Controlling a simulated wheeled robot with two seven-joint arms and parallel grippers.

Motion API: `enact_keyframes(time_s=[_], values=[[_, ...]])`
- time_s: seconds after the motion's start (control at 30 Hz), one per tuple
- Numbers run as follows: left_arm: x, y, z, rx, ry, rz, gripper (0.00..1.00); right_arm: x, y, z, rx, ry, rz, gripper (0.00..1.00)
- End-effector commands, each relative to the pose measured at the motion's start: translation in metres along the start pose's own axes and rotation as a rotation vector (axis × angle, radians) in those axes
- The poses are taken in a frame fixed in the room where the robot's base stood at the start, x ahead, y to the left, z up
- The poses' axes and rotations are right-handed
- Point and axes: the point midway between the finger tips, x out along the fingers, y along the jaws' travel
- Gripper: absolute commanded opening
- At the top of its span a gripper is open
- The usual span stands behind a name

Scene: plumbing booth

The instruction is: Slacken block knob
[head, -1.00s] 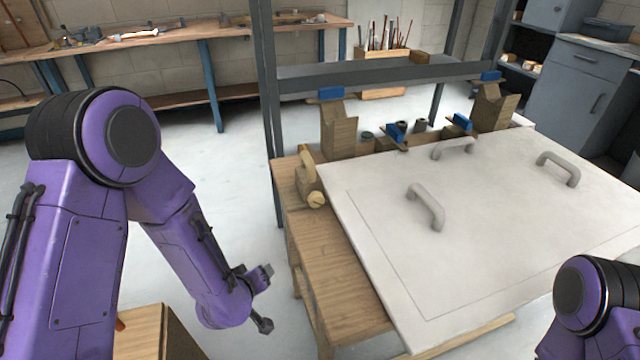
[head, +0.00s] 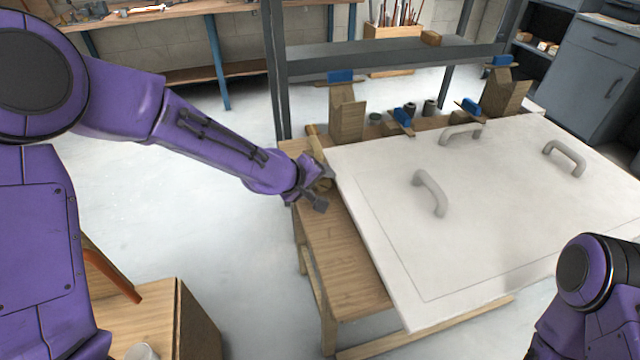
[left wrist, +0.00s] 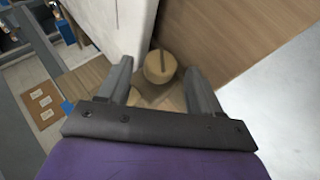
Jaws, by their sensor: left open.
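The block knob (left wrist: 159,66), a round pale wooden knob with a dark slot across its face, shows in the left wrist view between and just beyond my fingertips. In the head view it is mostly hidden behind my gripper. Its wooden block (head: 314,143) stands at the left end of the bench, against the white panel's (head: 480,210) corner. My left gripper (head: 322,190) is open at the block; in the left wrist view its two fingers (left wrist: 157,77) stand either side of the knob, with no clear contact. My right gripper is out of view; only part of that arm shows.
The wooden bench (head: 350,260) carries the panel, which has three grey handles, one of them nearest the block (head: 431,193). Wooden posts with blue pieces (head: 347,115) stand along the back edge, under a grey metal frame (head: 400,55). Open floor lies left of the bench.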

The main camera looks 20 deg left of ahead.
Motion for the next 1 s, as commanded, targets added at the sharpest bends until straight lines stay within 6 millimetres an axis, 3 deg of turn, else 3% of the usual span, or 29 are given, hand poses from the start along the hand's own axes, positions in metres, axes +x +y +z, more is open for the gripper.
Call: enact_keyframes(time_s=[0.13,0.4,0.57,0.6,1.0], values=[[0.015,0.000,0.000,0.001,0.001,0.000,0.65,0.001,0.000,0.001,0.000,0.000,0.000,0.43],[0.017,0.000,0.000,0.001,0.001,0.001,0.65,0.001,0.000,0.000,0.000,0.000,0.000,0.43],[0.016,0.000,0.000,0.001,0.001,0.001,0.13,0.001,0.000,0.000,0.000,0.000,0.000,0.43],[0.016,0.000,0.000,0.001,0.001,0.001,0.09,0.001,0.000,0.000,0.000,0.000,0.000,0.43],[0.019,-0.004,0.001,-0.041,-0.005,0.075,0.09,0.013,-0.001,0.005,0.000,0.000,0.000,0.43]])
